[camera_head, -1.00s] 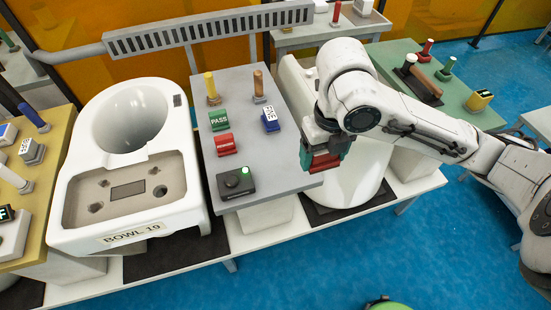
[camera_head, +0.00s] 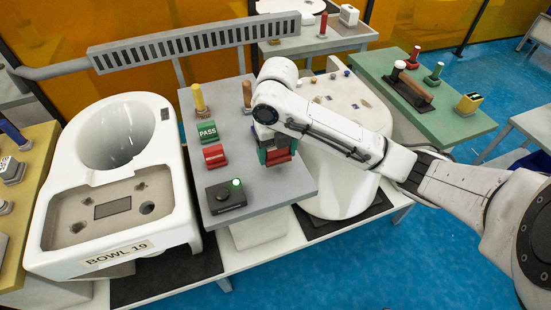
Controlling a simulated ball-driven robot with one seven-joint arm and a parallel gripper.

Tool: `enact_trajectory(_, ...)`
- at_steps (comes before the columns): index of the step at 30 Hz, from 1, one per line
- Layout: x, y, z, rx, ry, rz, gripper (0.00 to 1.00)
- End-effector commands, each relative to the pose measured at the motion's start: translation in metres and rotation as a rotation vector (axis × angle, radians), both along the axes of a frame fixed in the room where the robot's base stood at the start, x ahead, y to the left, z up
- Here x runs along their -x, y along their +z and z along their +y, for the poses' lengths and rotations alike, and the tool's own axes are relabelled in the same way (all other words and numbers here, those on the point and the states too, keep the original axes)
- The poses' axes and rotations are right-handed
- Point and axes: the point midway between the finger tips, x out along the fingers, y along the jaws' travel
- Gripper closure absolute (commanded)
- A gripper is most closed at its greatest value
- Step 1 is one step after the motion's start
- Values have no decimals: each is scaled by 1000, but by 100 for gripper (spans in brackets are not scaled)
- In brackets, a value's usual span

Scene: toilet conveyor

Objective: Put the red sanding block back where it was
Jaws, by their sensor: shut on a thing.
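My gripper (camera_head: 277,156) is over the right part of the grey table (camera_head: 238,208), fingers pointing down. It is shut on the red sanding block (camera_head: 279,157), whose red side shows at the dark and teal fingers. The fingers and wrist hide part of the block. I cannot tell whether the block touches the table top. A different red block with a label (camera_head: 214,156) stands on the table to the left, below a green PASS block (camera_head: 207,132).
A black box with a green light (camera_head: 225,195) sits at the table's front. A yellow-handled tool (camera_head: 200,102) and a brown-handled tool (camera_head: 247,95) stand at the back. The toilet bowl (camera_head: 115,190) is left; a white pedestal with small items (camera_head: 345,105) is right.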

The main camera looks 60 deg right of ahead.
Motion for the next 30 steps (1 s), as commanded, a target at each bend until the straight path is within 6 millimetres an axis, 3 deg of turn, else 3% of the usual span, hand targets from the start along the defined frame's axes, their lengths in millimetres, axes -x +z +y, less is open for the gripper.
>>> enact_trajectory(9,-5,-34,-2,0,0,1,59)
enact_trajectory(22,-5,-42,-2,1,1,1,59)
enact_trajectory(23,-5,-41,-2,1,1,1,25)
enact_trajectory(30,-5,-40,-1,1,1,1,2)
